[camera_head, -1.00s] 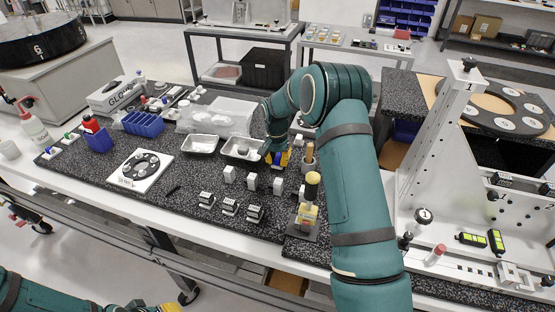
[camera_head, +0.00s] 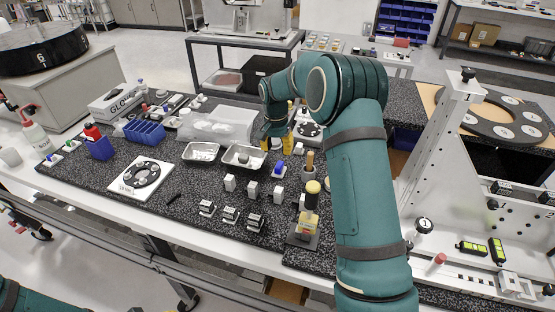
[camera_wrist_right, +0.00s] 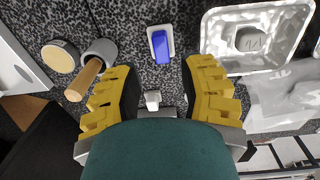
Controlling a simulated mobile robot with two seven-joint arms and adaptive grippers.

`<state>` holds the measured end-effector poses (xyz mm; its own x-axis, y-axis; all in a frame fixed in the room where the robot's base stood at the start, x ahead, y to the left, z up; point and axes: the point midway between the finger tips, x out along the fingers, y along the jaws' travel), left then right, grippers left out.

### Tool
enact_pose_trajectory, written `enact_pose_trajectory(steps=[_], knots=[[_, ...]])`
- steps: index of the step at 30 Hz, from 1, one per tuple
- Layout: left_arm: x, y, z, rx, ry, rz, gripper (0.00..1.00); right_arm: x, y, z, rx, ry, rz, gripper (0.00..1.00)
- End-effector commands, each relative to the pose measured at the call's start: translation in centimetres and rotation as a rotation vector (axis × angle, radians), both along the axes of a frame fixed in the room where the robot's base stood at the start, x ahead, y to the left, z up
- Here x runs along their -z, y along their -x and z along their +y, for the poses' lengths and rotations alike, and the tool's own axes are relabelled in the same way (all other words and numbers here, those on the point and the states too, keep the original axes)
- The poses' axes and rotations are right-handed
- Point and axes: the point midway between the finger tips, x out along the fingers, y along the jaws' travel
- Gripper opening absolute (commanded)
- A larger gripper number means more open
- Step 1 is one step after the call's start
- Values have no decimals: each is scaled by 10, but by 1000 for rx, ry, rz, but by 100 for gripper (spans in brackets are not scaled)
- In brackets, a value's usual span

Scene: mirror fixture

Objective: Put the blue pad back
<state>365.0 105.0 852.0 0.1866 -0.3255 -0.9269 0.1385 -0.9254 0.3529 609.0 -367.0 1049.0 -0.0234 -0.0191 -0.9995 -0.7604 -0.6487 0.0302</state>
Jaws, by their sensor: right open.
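The blue pad (camera_head: 279,166) sits upright in a small white holder on the speckled table mat, right of two metal trays. In the right wrist view the blue pad (camera_wrist_right: 160,46) lies in its white-rimmed holder (camera_wrist_right: 153,58), ahead of the fingers. My right gripper (camera_head: 277,143) is just behind and above the pad, its yellow fingers spread. In the right wrist view the gripper (camera_wrist_right: 160,78) is open with nothing between the fingers, and the pad is clear of them. My left gripper is out of view; only part of my left arm shows at the bottom left.
A grey cup with a wooden-handled pestle (camera_wrist_right: 90,72) stands close to one finger. A metal tray (camera_wrist_right: 262,38) holding a grey weight is on the other side. Small white blocks (camera_head: 252,189) stand in front of the pad. A yellow-topped stand (camera_head: 308,210) is nearer right.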

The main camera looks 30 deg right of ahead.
Motion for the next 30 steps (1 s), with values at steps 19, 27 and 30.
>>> enact_pose_trajectory(steps=[19, 27, 30], knots=[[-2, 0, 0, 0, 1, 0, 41, -34, -1, 0, 0, 0, 0, 41], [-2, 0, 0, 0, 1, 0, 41, -34, -1, 1, 0, 0, 0, 41], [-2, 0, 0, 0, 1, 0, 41, -34, -1, 1, 0, 0, 0, 41]])
